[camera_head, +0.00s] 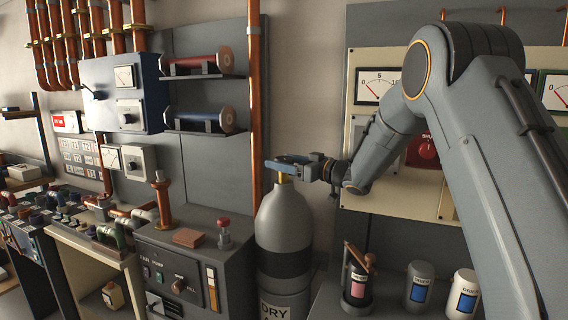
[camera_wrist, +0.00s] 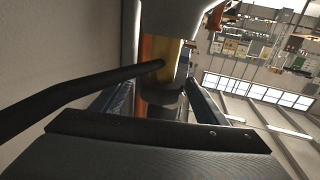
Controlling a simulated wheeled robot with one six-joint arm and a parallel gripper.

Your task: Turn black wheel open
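A grey gas cylinder (camera_head: 284,222) with a dark band stands upright left of my arm in the head view. A brass valve (camera_head: 282,178) sits on its top; it also shows in the wrist view (camera_wrist: 184,55). My gripper (camera_head: 283,161) lies level at the valve, directly above the cylinder's neck. In the wrist view my gripper's two blue fingers (camera_wrist: 161,103) stand apart, with a dark rounded part (camera_wrist: 168,104) between them, probably the black wheel. I cannot tell whether the fingers touch it. The wheel is not clearly visible in the head view.
A copper pipe (camera_head: 254,110) runs vertically just behind the cylinder. A pump cabinet (camera_head: 180,255) stands close on the left, and a meter panel (camera_head: 445,190) is behind my arm. Small canisters (camera_head: 420,287) stand at the lower right.

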